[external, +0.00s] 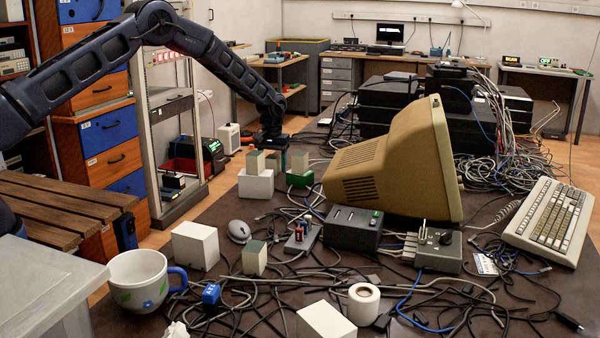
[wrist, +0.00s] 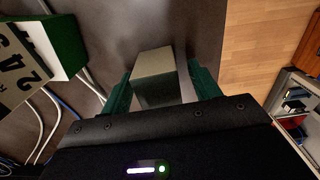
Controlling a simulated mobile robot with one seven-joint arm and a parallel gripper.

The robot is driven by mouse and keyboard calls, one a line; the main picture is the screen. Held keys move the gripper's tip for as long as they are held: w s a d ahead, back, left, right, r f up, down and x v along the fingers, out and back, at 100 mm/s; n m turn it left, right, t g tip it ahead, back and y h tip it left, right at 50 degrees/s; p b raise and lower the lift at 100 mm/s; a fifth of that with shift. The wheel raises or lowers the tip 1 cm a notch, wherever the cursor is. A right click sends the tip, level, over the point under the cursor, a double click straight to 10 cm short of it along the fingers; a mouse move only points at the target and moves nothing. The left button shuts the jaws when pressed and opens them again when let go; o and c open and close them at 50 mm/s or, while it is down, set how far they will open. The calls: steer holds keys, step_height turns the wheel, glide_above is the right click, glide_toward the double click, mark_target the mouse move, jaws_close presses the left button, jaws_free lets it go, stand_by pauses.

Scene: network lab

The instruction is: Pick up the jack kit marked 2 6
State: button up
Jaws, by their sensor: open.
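My gripper (wrist: 161,88) is open, with one green finger on each side of a small block with a pale top and a grey-green side (wrist: 153,72). I cannot tell whether the fingers touch it. No marking on this block is readable. In the external view my gripper (external: 272,148) points down at the far edge of the table, beside a small block on a white box (external: 255,186) and another block (external: 300,160) on a green base. In the wrist view, a pale block with dark digits (wrist: 18,65), seemingly including 2 and 4, shows at the left. No "2 6" is readable.
A beige monitor (external: 385,160) stands right of my gripper. Loose cables, a white box (external: 195,246), another small block (external: 254,258) and a mug (external: 138,281) are nearer the camera. In the wrist view, wooden floor (wrist: 255,40) lies beyond the table edge at right.

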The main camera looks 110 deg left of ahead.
steer(key=c, duration=1.1)
steer(key=shift+r, duration=0.1)
